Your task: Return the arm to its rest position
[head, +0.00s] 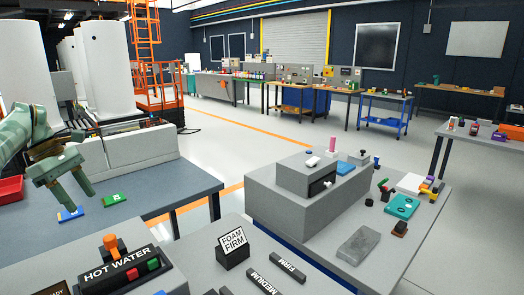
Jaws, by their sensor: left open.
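My left arm comes in from the left edge, and its green-grey gripper (77,198) hangs over the blue-grey table (160,190) on the left. The two fingers point down and stand apart, with nothing seen between them. A blue card-like piece (70,214) lies on the table just below the fingers; I cannot tell whether they touch it. A green piece (114,200) lies a little to the right. My right gripper is not in view.
A red tray (10,188) sits at the left edge. Low grey blocks (140,147) stand behind the gripper. In front are a HOT WATER panel (120,268) and a FOAM FIRM sign (232,246). A grey stepped block (300,195) stands to the right. Open floor lies beyond.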

